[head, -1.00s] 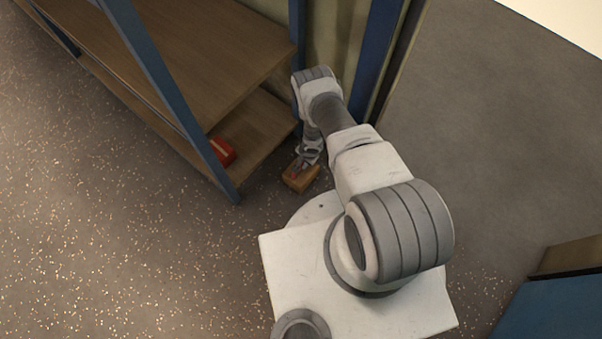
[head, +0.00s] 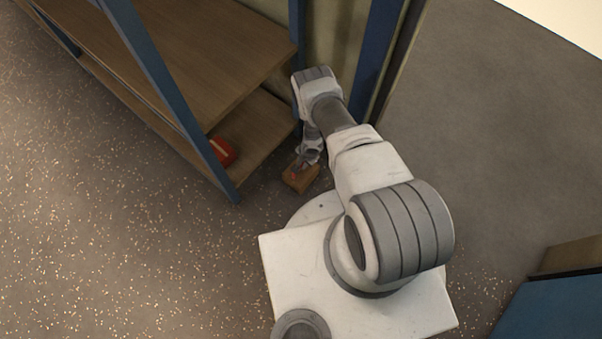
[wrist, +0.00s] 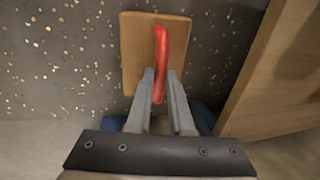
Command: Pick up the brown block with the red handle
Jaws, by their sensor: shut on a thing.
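The brown block (head: 300,178) is beside the shelf's near corner in the head view, small and partly covered by my gripper (head: 302,166). In the wrist view the brown block (wrist: 137,50) shows as a flat wooden square with an upright red handle (wrist: 160,55) across its middle. My gripper (wrist: 161,92) has its two fingers on either side of the near end of the handle, shut on it. The wrist view does not make clear whether the block touches the floor.
A wooden shelf unit (head: 215,55) with blue posts stands left of my arm. A red object (head: 222,151) sits on its lower board. A wooden board edge (wrist: 270,80) is close on the right in the wrist view. Speckled floor (head: 100,220) is clear at left.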

